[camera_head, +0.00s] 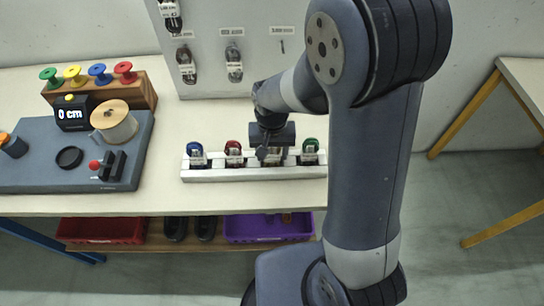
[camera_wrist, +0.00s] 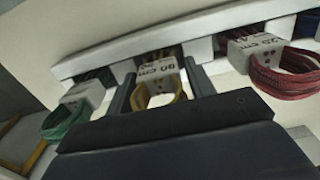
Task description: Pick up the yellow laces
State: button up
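The yellow laces (camera_wrist: 160,98) hang as a looped bundle with a white "90 cm" tag (camera_wrist: 157,69), in the middle of the wrist view. My gripper (camera_wrist: 159,72) is open, with one finger on each side of the yellow laces and tag. Small gaps seem to show between the fingers and the bundle. In the head view my gripper (camera_head: 272,153) is over the white lace rack (camera_head: 255,174), between the red and green laces, and mostly hides the yellow laces.
On the rack, red laces (camera_wrist: 285,78) and green laces (camera_wrist: 66,120) flank the yellow ones; blue laces (camera_head: 195,149) are at the left end. A grey station (camera_head: 35,165) with a spool (camera_head: 114,122) stands left. A display board (camera_head: 235,55) stands behind.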

jog(key=c, duration=0.6)
